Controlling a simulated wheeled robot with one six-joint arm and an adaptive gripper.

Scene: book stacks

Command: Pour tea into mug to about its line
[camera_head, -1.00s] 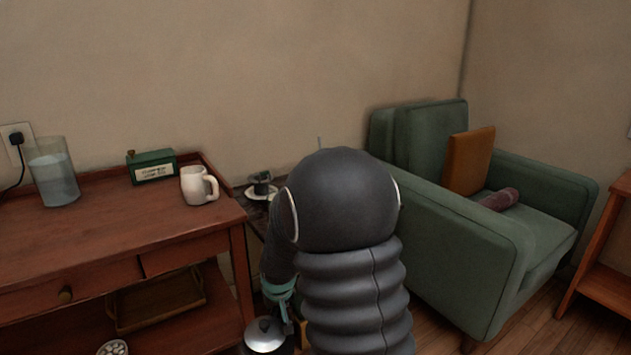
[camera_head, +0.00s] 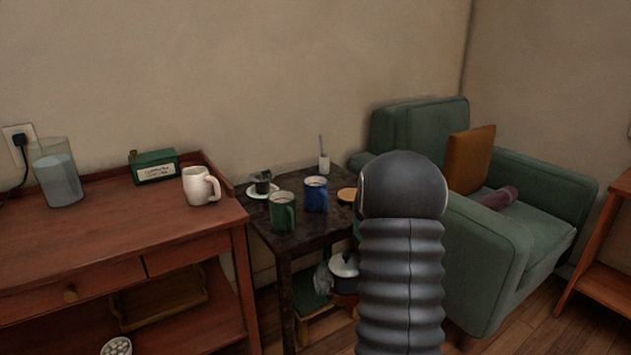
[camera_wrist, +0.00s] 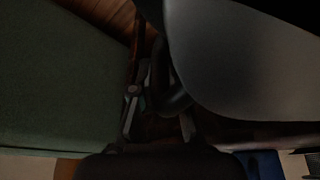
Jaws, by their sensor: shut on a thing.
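The teapot (camera_head: 344,266), with a silver lid and dark knob, is in front of the dark side table's right side, partly hidden by my arm. In the wrist view its large grey body (camera_wrist: 245,70) fills the right. My gripper (camera_wrist: 160,118) is shut on its black handle; the head view hides the grip behind my arm. A green mug (camera_head: 282,212) and a blue mug (camera_head: 316,195) stand upright on the side table (camera_head: 300,236). A white mug (camera_head: 199,186) stands on the wooden sideboard (camera_head: 110,225). No fill line or tea is discernible.
A saucer with a dark item (camera_head: 263,188), a small white pot with a stick (camera_head: 324,162) and a round coaster (camera_head: 347,194) are on the side table. A low green-topped stool (camera_head: 312,300) is below. The green armchair (camera_head: 490,240) stands close on the right.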

